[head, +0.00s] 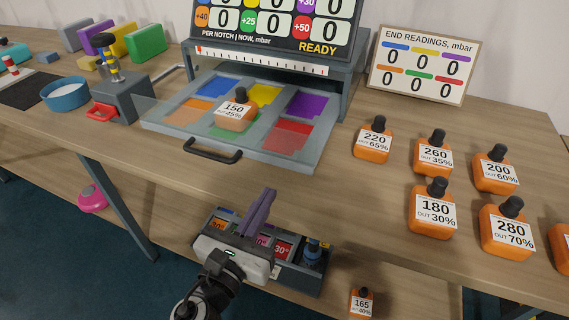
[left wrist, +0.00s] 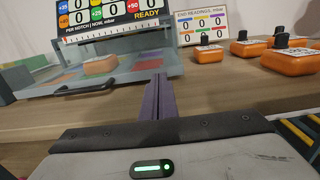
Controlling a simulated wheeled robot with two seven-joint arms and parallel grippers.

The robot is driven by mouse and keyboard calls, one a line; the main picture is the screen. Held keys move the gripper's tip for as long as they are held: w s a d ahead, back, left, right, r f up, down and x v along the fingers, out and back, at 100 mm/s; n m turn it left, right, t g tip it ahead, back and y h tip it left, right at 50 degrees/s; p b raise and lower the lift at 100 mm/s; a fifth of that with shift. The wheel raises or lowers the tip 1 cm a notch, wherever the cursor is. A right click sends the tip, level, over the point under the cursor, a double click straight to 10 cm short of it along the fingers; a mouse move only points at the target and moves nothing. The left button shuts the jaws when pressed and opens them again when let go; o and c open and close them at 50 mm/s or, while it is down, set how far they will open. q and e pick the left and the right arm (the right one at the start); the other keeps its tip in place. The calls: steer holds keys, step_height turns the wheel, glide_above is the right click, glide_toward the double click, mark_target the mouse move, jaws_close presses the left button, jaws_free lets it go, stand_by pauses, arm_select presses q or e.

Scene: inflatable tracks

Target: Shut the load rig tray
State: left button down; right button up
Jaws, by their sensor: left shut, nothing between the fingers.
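The load rig (head: 350,80) stands on the table, its display reading READY. Its grey tray (head: 318,150) is pulled out toward me, with coloured squares and a black handle (head: 198,153) on its front edge. An orange block (head: 235,113) marked 150, 45% sits on the tray. My left gripper (head: 264,200) is shut and empty, its purple fingers pointing up, in front of the table edge and to the right of the handle. In the left wrist view the fingers (left wrist: 158,90) stand right of the tray (left wrist: 125,77) and handle (left wrist: 82,89), apart from both. My right gripper is out of view.
Several orange blocks (head: 433,157) stand right of the tray, before the readings board (head: 420,65). A grey device (head: 125,97) and blue bowl (head: 65,94) are left. A dark bin (head: 310,278) sits below, partly behind my gripper, near an orange block (head: 361,302).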

mark_target(290, 156)
arm_select(q)
steer(key=x, duration=1)
steer(key=shift+w+d, duration=0.1)
steer(key=shift+w, duration=0.1)
